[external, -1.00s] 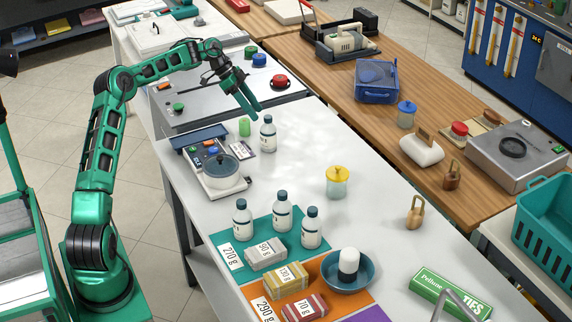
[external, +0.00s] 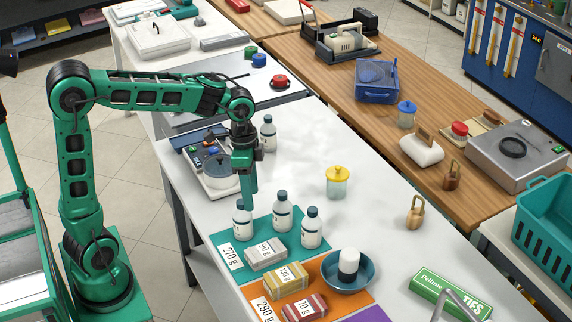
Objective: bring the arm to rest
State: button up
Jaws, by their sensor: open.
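My gripper (external: 247,190) points down above the white table (external: 385,235), in front of the scale (external: 207,178) as the external view shows it. Its jaws are empty, and the gap between the fingers is hard to see from this side. The fingertips show just above a white bottle (external: 242,222); whether they touch it cannot be told. My arm is bent, with its upper link raised and its forearm reaching level over the table's left edge. The gripper partly hides the scale's right side.
More bottles (external: 282,212) (external: 312,230) stand on the teal mat (external: 226,238) beside a grey packet (external: 266,254). Another bottle (external: 268,134) stands behind the gripper. A yellow-lidded jar (external: 338,183) and a blue bowl (external: 348,278) are farther right. Bare table lies between the jar and the back bottle.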

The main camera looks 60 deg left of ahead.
jog(key=s+d+f, duration=0.1)
jog(key=s+f, duration=0.1)
jog(key=s, duration=0.7)
jog(key=s+d+f+y, duration=0.1)
jog(key=s+d+f, duration=0.1)
jog(key=s, duration=0.7)
jog(key=s+d+f, duration=0.1)
jog(key=s+f, duration=0.1)
jog(key=s, duration=0.8)
jog(key=shift+d+y, duration=0.3)
jog(key=shift+d, duration=0.1)
jog(key=shift+s, duration=0.1)
